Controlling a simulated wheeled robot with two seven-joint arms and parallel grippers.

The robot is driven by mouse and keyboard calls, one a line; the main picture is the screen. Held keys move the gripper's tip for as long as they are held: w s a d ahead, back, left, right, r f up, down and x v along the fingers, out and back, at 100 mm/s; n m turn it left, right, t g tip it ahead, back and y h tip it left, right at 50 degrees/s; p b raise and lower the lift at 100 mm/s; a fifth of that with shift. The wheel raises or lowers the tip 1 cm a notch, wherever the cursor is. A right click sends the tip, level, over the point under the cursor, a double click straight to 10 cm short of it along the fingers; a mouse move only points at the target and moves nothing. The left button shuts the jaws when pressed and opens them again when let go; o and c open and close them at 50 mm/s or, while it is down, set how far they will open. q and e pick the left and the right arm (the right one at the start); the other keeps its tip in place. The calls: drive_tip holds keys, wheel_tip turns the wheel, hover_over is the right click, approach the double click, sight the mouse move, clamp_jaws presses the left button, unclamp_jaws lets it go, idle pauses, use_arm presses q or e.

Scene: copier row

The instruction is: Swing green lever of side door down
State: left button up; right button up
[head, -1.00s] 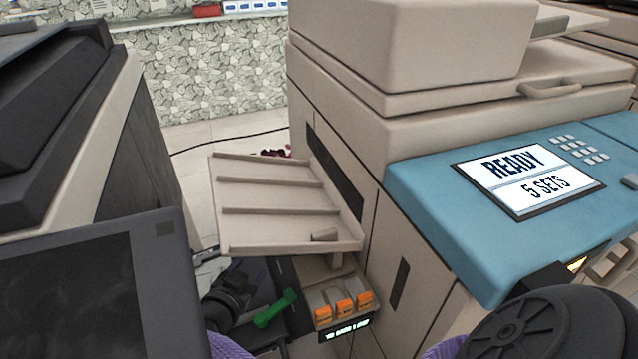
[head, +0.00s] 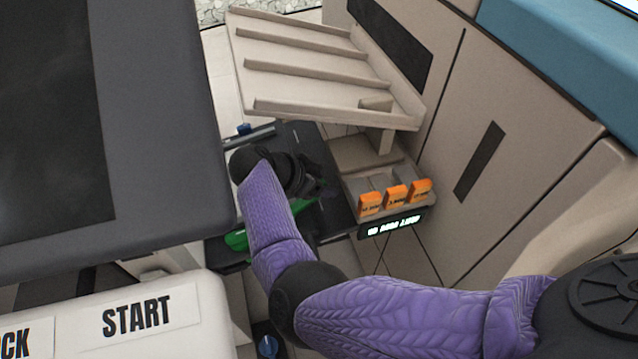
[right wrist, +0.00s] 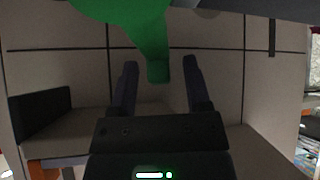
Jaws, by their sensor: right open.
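The green lever (head: 236,240) shows in the head view as a green piece left of my right forearm, which hides much of it. In the right wrist view the green lever (right wrist: 150,38) comes down from the top edge, and its narrow end lies between my two dark fingers. My right gripper (right wrist: 160,68) is open, with a gap visible on each side of the lever end. In the head view the right gripper (head: 318,188) is dark, partly hidden, and below the slatted tray. My left gripper is not in view.
A beige slatted tray (head: 310,65) juts from the copier above my right gripper. A small shelf with orange-tabbed items (head: 396,196) and a lit sign (head: 393,226) is just right of it. A dark screen panel (head: 120,120) and a START-labelled panel (head: 150,318) fill the left.

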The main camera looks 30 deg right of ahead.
clamp_jaws()
idle(1.4)
